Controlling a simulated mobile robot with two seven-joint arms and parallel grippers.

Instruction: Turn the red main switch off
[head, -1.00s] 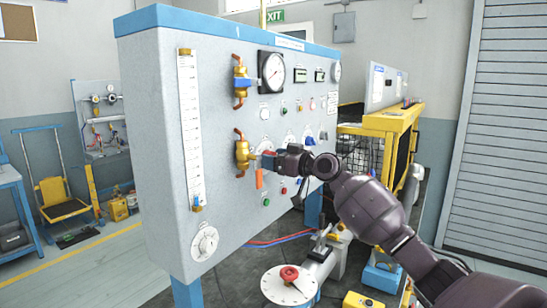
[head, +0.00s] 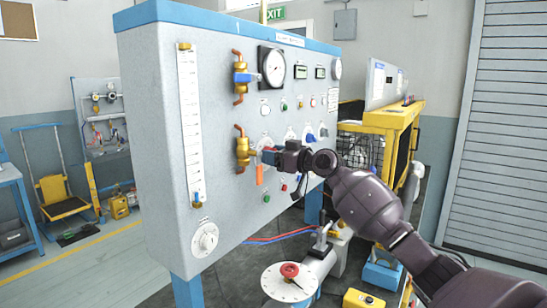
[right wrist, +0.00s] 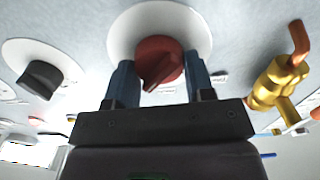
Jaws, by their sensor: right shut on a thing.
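The red main switch (right wrist: 158,60) is a red rotary knob on a round white plate, in the upper middle of the right wrist view. Its grip bar points down and slightly left in that picture. The blue fingers of my right gripper (right wrist: 160,85) stand on both sides of the knob and are shut on it. In the head view my right gripper (head: 267,156) reaches the panel front from the right, next to the lower brass valve. It hides most of the switch there. My left gripper is not in view.
A dark knob (right wrist: 40,78) on a white plate is nearby in the wrist view. Small buttons (head: 283,187) lie below the gripper.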

